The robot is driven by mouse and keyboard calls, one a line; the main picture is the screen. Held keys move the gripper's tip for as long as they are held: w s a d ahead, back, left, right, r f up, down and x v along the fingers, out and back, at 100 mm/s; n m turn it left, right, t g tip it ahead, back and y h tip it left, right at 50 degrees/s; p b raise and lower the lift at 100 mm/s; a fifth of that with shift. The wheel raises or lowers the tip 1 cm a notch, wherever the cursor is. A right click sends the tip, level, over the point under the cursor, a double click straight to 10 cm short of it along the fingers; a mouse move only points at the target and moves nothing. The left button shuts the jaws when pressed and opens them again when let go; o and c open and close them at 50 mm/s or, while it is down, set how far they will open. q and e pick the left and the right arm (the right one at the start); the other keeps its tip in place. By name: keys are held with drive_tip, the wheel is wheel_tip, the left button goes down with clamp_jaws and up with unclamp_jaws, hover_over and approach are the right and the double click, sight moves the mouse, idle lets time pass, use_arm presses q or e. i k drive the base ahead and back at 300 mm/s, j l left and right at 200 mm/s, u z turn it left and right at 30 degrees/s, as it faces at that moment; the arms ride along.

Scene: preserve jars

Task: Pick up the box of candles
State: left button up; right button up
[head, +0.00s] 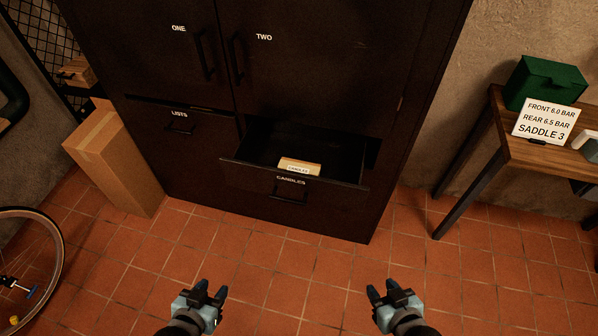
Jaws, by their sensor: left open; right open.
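The box of candles (299,165) is a small tan box with a white label. It lies inside the pulled-out drawer (235,160) marked CANDLES, near its front panel. The panel hides the lower part of the box. My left gripper (212,288) is open and empty, low in the head view, in front of the cabinet. My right gripper (387,287) is open and empty, low and to the right. Both are well apart from the drawer and the box.
The dark cabinet (320,75) has doors ONE and TWO and a LISTS drawer (180,121). A cardboard box (115,160) stands left, with a bicycle wheel (58,240) nearer. A wooden table (545,153) at right holds a green box (543,82) and sign (546,121). Tiled floor before the cabinet is clear.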

sight(285, 163)
drive_tip(key=i+u, duration=0.2)
drive_tip(key=u, duration=0.2)
drive_tip(key=i+l+u, duration=0.2)
drive_tip(key=u, duration=0.15)
drive_tip(key=i+l+u, duration=0.2)
drive_tip(key=u, duration=0.2)
